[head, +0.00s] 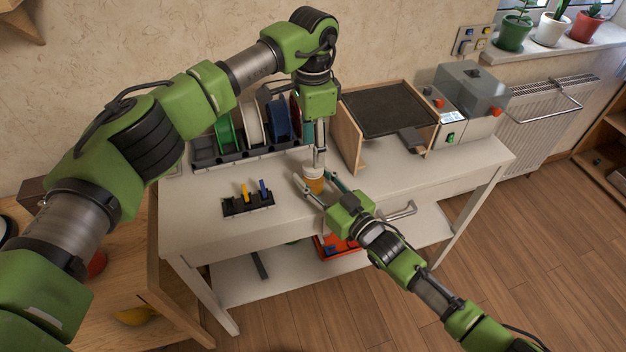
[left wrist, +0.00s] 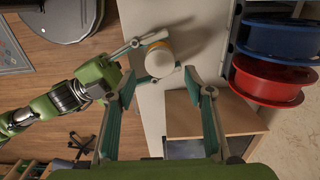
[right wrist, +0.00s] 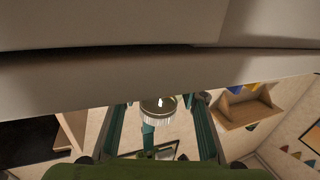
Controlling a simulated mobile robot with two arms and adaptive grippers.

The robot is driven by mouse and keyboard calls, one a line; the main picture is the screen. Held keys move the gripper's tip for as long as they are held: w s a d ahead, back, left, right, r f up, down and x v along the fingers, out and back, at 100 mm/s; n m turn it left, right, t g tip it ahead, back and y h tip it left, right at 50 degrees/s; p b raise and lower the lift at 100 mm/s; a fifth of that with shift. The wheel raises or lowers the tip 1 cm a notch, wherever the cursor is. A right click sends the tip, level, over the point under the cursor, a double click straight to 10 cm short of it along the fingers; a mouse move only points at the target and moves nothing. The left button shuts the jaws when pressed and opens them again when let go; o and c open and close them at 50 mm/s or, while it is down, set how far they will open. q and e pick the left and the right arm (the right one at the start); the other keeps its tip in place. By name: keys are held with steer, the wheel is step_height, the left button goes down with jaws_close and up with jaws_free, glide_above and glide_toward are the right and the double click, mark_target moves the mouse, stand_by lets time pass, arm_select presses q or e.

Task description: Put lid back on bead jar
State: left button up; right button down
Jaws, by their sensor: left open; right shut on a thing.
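The bead jar (head: 314,186) stands on the white table, orange in its body. The white lid (head: 313,171) sits on its top; I cannot tell how firmly it is seated. The lid (left wrist: 160,59) also shows in the left wrist view, with an orange edge of jar beside it. My right gripper (head: 316,179) is shut on the jar, a finger on each side. In the right wrist view the jar (right wrist: 158,103) appears upside down between the fingers. My left gripper (head: 319,160) points down just above the lid, open and empty; its spread fingers (left wrist: 160,80) show in its wrist view.
A spool rack (head: 245,155) stands behind on the left, and a small black holder (head: 248,206) with yellow and blue pieces in front of it. A wooden stand with a dark top (head: 388,108) is close on the right. A grey machine (head: 468,100) stands farther right.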

mark_target(313, 178)
arm_select(q)
steer(key=shift+f, duration=2.4)
